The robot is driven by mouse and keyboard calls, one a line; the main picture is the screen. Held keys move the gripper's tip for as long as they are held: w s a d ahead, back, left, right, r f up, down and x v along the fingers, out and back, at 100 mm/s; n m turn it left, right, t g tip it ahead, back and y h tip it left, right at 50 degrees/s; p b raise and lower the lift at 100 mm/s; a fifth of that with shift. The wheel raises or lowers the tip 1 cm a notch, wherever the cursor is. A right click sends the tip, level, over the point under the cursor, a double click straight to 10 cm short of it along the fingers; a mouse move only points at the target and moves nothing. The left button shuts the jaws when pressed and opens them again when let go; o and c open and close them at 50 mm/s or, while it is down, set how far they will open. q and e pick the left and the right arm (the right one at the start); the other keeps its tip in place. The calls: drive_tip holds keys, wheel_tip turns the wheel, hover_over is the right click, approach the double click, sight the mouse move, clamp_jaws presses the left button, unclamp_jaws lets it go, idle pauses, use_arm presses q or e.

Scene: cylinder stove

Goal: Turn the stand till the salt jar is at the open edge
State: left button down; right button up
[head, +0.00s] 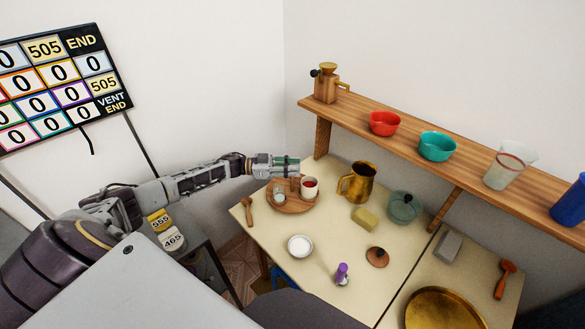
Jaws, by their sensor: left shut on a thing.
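The round wooden stand (291,208) sits at the back left of the cream table. A small pale jar (280,194), possibly the salt jar, stands toward its left side. A jar with red contents (309,187) stands on its right side. An upright brownish part (295,184) shows between them. My left gripper (290,166) reaches in from the left, over the back of the stand. Its fingers are shut on a part of the stand. The exact grip is too small to see and partly hidden by the fingers. My right gripper is out of view.
A brass jug (357,183) stands close right of the stand. A wooden shelf (460,163) runs above the table.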

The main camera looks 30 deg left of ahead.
use_arm(q)
drive_tip(key=c, duration=1.2)
unclamp_jaws()
drive_tip(key=v, duration=1.2)
